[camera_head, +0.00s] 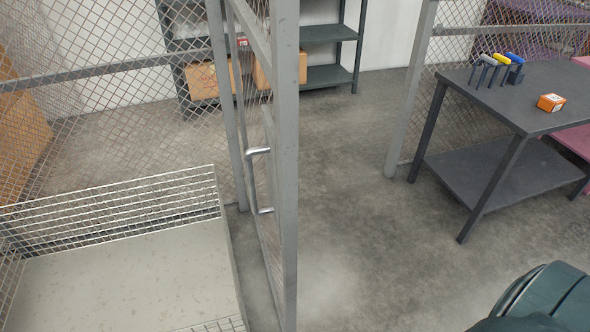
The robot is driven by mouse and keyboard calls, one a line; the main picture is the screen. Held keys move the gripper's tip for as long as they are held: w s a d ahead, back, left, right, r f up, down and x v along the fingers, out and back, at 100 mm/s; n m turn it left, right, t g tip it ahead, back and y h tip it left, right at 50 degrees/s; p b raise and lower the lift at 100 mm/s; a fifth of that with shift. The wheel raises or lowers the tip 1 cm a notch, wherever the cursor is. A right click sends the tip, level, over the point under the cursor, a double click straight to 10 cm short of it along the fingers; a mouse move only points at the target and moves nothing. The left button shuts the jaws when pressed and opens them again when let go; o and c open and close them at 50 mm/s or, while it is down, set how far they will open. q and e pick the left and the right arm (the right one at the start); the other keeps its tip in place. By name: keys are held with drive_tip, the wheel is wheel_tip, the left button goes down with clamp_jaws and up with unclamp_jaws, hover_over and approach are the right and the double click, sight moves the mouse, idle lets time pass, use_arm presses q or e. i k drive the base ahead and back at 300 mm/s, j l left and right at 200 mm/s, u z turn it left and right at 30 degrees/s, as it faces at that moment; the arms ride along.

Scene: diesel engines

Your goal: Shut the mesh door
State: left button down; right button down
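The mesh door (285,120) stands open. It swings toward me and shows nearly edge-on left of the picture's middle, with its grey frame edge upright. A curved metal handle (251,180) is on its left face. The doorway is the gap between the hinge-side post (222,100) and the grey post (408,100) at right. Neither of my grippers shows in the head view.
A mesh-sided cart (120,275) stands left of the door. A dark table (535,88) with screwdriver-like tools (497,68) and an orange box (551,102) is at right. Shelves (325,75) with cardboard boxes (207,80) stand behind. Floor (360,215) right of the door is clear.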

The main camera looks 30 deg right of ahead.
sight(278, 54)
drive_tip(key=i+j+z, duration=0.1)
drive_tip(key=z, duration=0.3)
drive_tip(key=j+z, duration=0.25)
drive_tip(key=z, duration=0.15)
drive_tip(key=j+z, duration=0.45)
drive_tip(key=z, duration=0.3)
drive_tip(key=j+z, duration=0.55)
drive_tip(key=i+j, duration=0.05)
